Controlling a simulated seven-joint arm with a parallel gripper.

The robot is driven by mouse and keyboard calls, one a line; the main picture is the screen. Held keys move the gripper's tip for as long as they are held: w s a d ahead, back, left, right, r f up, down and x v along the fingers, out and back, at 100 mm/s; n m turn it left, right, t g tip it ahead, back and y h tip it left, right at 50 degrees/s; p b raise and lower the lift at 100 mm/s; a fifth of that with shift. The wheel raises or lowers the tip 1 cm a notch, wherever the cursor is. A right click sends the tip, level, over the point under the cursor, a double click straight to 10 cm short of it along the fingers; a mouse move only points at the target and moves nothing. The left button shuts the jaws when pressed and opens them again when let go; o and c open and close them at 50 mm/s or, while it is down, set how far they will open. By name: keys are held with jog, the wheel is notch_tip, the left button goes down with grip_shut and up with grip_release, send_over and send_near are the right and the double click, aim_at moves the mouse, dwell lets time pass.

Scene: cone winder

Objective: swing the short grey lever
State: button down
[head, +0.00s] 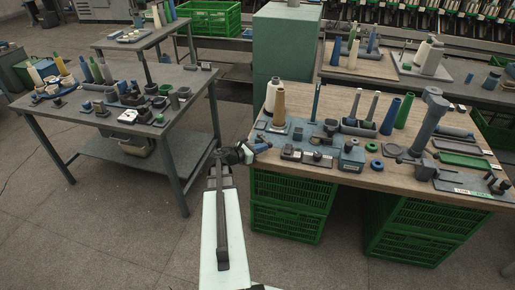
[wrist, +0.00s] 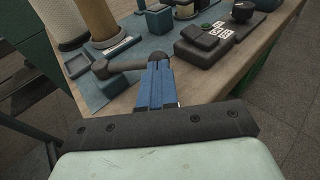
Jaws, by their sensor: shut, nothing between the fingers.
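A short grey lever (wrist: 122,66) shows in the wrist view, lying near the edge of a blue-grey plate (wrist: 88,90). It has a rounded grey end on the left and a darker round end on the right. My gripper (wrist: 159,66) has its blue fingers shut together with nothing between them. The fingertips are right at the lever's dark end; I cannot tell whether they touch it. In the head view my gripper (head: 261,147) is at the left edge of the wooden table (head: 390,167). The lever is too small to make out clearly there.
A tan cone (wrist: 97,18) stands just behind the lever. A dark block with labels (wrist: 218,38) is to its right. Green crates (head: 290,205) are under the table. A second grey table (head: 150,75) stands to the left, with open floor between.

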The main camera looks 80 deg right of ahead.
aim_at(271, 145)
jog(key=shift+s+d+n+t+h, duration=0.1)
jog(key=shift+s+n+t+h, duration=0.4)
jog(key=shift+s+n+t, duration=0.15)
jog(key=shift+d, duration=0.2)
jog(key=shift+s+d, duration=0.65)
jog(key=shift+s, duration=0.3)
jog(key=shift+s+t, duration=0.25)
jog(key=shift+s+d+n+t+h, duration=0.35)
jog(key=shift+d+n+t+h, duration=0.1)
jog(key=shift+n+t, duration=0.35)
jog(key=shift+s+d+n+t+h, duration=0.4)
jog(key=shift+n+t, duration=0.25)
jog(key=shift+t, duration=0.25)
jog(key=shift+d, duration=0.25)
jog(key=shift+r+x, duration=0.25)
jog(key=shift+x, duration=0.9)
jog(key=shift+s+d, duration=0.1)
